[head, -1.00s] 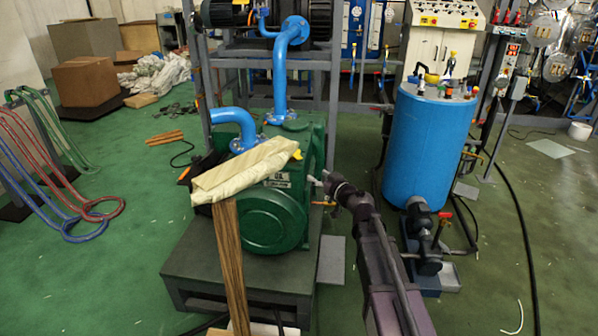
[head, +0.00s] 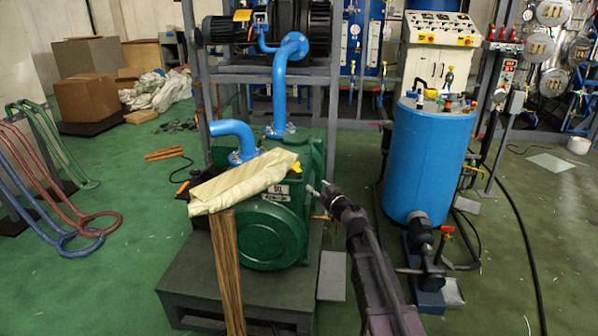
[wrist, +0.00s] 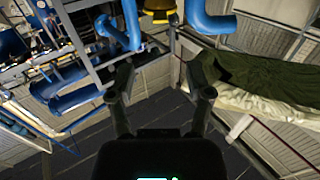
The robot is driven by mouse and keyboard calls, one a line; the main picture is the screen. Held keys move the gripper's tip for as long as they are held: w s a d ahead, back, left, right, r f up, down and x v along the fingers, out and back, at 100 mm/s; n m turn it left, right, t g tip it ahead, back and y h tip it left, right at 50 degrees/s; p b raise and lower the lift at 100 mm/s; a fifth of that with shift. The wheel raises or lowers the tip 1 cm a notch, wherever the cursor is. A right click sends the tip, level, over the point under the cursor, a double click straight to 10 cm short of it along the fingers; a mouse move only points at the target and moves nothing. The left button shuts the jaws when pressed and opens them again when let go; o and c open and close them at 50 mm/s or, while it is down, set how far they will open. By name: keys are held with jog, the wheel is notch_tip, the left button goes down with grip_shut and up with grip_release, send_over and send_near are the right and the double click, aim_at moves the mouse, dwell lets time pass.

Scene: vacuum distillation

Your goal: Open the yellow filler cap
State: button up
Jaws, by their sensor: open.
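The green pump (head: 268,238) stands on a dark plinth in the head view. A small yellow part (head: 297,168), which looks like the filler cap, shows at its upper right, beside the pale cloth and partly hidden by it. My gripper (head: 318,190) is just right of the pump and slightly below this yellow part, apart from it. In the wrist view my gripper (wrist: 162,82) has its two fingers spread with nothing between them. A yellow round part (wrist: 160,8) shows at the top edge beyond the fingers; I cannot tell whether it is the cap.
A pale cloth-wrapped piece (head: 243,182) on a wooden post (head: 227,270) stands in front of the pump. A blue pipe (head: 235,132) rises behind it. A blue tank (head: 428,160) stands to the right.

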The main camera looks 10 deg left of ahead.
aim_at(300, 171)
jog(key=x, duration=1.2)
jog(key=shift+w+a+f, duration=0.1)
jog(key=shift+w+a, duration=0.1)
jog(key=shift+w, duration=0.05)
grip_shut()
